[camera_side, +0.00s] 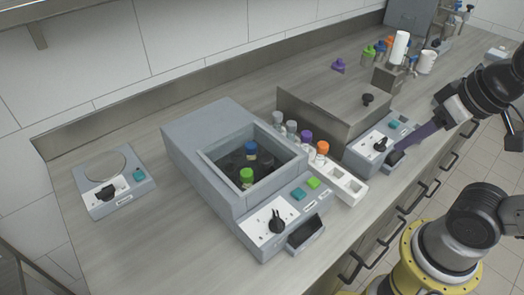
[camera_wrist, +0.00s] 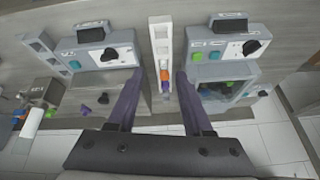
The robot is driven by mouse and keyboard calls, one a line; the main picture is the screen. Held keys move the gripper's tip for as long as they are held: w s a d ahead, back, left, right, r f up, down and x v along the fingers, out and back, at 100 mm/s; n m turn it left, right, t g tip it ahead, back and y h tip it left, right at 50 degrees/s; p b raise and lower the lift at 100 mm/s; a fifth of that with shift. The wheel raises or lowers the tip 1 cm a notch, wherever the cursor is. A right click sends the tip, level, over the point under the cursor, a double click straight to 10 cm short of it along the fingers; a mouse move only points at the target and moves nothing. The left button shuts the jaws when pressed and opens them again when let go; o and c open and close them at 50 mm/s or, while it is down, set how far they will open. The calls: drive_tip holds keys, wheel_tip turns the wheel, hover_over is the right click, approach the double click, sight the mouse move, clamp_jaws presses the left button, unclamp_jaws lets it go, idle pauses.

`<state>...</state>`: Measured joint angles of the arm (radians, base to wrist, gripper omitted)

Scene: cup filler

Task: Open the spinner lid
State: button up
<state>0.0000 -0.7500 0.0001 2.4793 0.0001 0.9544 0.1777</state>
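The grey box that looks like the spinner (camera_side: 195,135) stands mid-counter in the side view. Its square top window shows a dark well holding a blue-capped tube (camera_side: 251,150) and a green-capped tube (camera_side: 246,178). I cannot tell whether a clear lid covers it. Its front has a black dial (camera_side: 278,222), teal and green buttons and a dark panel. In the wrist view it (camera_wrist: 232,72) is to the right of my fingers. My gripper (camera_wrist: 158,76) has two purple fingers, spread apart with nothing held. In the side view the gripper (camera_side: 412,136) is by the right-hand machine, away from the spinner.
A white rack (camera_side: 345,186) with capped tubes stands beside the spinner. The right-hand machine has a metal cover (camera_side: 345,100) with a black knob (camera_side: 367,99). A small device with a round plate (camera_side: 105,170) sits left. Bottles and a white mug (camera_side: 427,62) are farther back.

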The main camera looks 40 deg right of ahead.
drive_tip(key=shift+o, duration=1)
drive_tip(key=w+a+r+m+g, duration=0.1)
drive_tip(key=w+r+m, duration=0.3)
drive_tip(key=r, duration=0.3)
drive_tip(key=shift+w+a+r+m, duration=0.3)
drive_tip(key=shift+w+r+m, duration=0.1)
drive_tip(key=shift+m, duration=0.2)
drive_tip(key=w+a+r+m+g, duration=0.2)
drive_tip(key=w+a+r+m, duration=0.15)
drive_tip(key=w, duration=0.35)
drive_tip(key=n+g, duration=0.2)
hover_over(266, 158)
wheel_tip(266, 158, down, 5)
wheel_tip(266, 158, down, 14)
drive_tip(key=shift+r, duration=0.1)
clamp_jaws()
